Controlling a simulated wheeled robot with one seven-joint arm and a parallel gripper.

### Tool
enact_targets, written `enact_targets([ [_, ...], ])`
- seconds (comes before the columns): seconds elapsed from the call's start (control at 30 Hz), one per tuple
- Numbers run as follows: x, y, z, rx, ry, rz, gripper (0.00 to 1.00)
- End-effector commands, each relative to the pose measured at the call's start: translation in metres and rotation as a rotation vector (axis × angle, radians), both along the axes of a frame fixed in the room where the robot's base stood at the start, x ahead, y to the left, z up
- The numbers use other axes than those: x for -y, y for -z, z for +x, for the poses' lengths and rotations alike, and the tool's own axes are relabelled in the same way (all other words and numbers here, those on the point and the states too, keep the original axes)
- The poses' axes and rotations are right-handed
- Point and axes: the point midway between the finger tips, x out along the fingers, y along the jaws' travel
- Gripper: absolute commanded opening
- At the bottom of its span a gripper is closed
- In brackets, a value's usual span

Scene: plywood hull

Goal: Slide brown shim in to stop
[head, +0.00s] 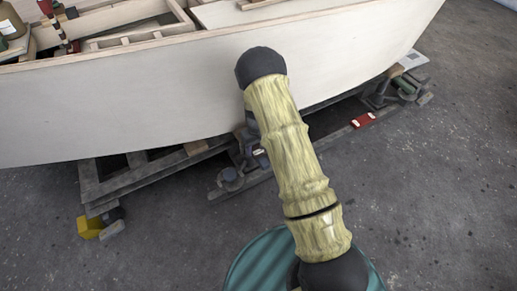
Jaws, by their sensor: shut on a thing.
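The white plywood hull (140,90) crosses the upper part of the head view. It sits over a grey timber cradle (150,178). A small brown wooden piece (195,147) shows between the cradle and the hull's underside; I cannot tell whether it is the brown shim. My arm, sleeved in pale yellow, rises from the bottom to a black joint in front of the hull. My gripper cannot be made out; the arm hides what lies behind it, and whatever it holds is not seen.
A yellow block (90,227) lies on the concrete floor by the cradle's left end. A red object (363,120) lies under the hull at right, near clamp-like supports (385,92). Jars and tools stand inside the hull at upper left. The floor at right is clear.

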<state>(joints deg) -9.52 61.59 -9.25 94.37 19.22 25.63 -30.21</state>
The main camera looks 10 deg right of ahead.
Motion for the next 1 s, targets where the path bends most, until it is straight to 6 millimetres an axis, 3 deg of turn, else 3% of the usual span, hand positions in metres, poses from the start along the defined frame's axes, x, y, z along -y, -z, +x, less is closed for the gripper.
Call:
enact_targets([
  [0.77, -0.007, 0.0, 0.021, 0.003, 0.0, 0.0, 0.23],
  [0.8, -0.007, 0.0, 0.021, 0.003, -0.001, 0.0, 0.53],
  [0.9, -0.007, 0.0, 0.021, 0.003, -0.001, 0.0, 0.73],
  [1.0, -0.007, 0.0, 0.021, 0.002, -0.001, 0.0, 0.75],
])
